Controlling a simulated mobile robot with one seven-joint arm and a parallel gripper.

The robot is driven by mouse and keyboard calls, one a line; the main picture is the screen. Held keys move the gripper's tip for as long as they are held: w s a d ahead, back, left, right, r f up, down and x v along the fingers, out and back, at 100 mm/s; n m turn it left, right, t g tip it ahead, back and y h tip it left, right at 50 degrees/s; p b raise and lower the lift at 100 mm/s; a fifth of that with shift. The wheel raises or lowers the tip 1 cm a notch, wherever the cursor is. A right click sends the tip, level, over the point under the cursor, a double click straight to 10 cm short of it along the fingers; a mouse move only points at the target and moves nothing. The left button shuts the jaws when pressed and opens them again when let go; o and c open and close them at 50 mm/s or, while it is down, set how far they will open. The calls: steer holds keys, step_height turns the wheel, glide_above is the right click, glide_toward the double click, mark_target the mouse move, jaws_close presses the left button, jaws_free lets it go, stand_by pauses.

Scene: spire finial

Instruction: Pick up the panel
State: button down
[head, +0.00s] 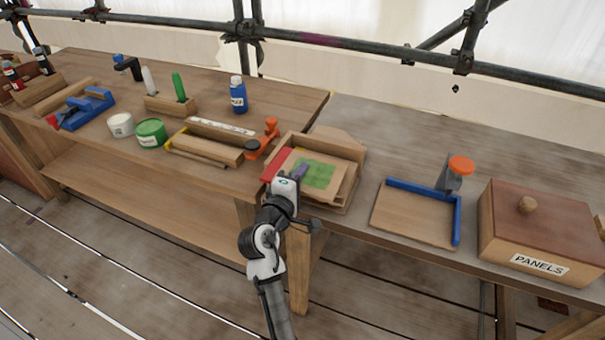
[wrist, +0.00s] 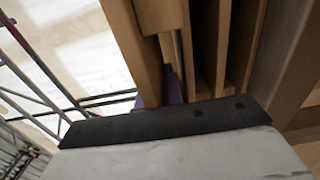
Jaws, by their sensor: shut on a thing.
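The panel (head: 334,175) is a thin tan wooden board with a green patch on its face. It sits at an angle in a wooden rack (head: 351,149) at the middle of the benches. My gripper (head: 299,171) is at the panel's left side, shut on it, with a purple finger part showing. In the wrist view, a wooden board edge (wrist: 133,42) rises close to the jaws, and a bit of purple (wrist: 172,86) shows beside it. The fingertips are mostly hidden there. I cannot tell whether the panel is clear of the rack.
Upright wooden slats (wrist: 222,45) stand close beside my gripper. A red piece (head: 272,165) is at the rack's left. A blue-edged tray (head: 415,213) and a lidded box marked PANELS (head: 535,263) stand right. An orange clamp (head: 270,130) and blue bottle (head: 238,98) stand left.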

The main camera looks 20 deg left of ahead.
step_height(320, 180, up, 20)
stand_by(0.4)
